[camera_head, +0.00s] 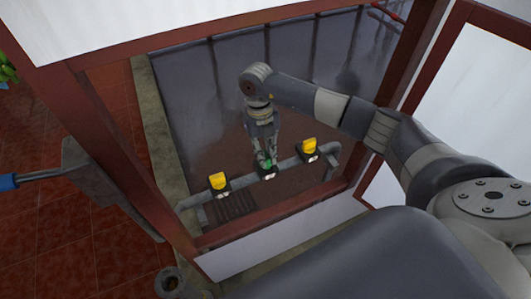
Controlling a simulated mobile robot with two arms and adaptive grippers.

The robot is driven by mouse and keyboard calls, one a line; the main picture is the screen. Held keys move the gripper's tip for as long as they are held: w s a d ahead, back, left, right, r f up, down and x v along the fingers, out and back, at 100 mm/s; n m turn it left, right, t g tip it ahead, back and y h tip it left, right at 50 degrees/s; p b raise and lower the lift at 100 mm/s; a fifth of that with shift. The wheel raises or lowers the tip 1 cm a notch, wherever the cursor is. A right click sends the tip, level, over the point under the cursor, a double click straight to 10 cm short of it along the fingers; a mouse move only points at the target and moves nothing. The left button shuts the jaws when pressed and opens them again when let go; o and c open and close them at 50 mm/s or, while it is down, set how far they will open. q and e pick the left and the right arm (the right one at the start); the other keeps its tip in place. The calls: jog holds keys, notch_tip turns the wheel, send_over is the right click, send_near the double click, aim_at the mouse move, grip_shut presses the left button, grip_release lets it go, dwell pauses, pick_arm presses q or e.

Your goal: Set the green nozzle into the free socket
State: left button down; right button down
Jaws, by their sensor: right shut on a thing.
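The green nozzle (267,162) is small and partly hidden between the fingers of my right gripper (266,158). That gripper points down and is shut on the nozzle. The nozzle is right at the middle black socket (269,173) on the grey pipe. I cannot tell whether it is seated in the socket or just above it. A yellow nozzle (218,181) sits in the socket to the left, and another yellow nozzle (309,146) sits in the socket to the right. My left gripper is not in view.
The grey pipe (245,179) runs inside a recess framed by red-brown beams (115,150). A dark grate (233,206) lies below its left part. A blue-handled tool (40,175) is at the left, over red floor tiles.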

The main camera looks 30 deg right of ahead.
jog(key=shift+b+x, duration=0.5)
jog(key=shift+x, duration=0.3)
dwell(1.6)
jog(key=shift+w, duration=0.1)
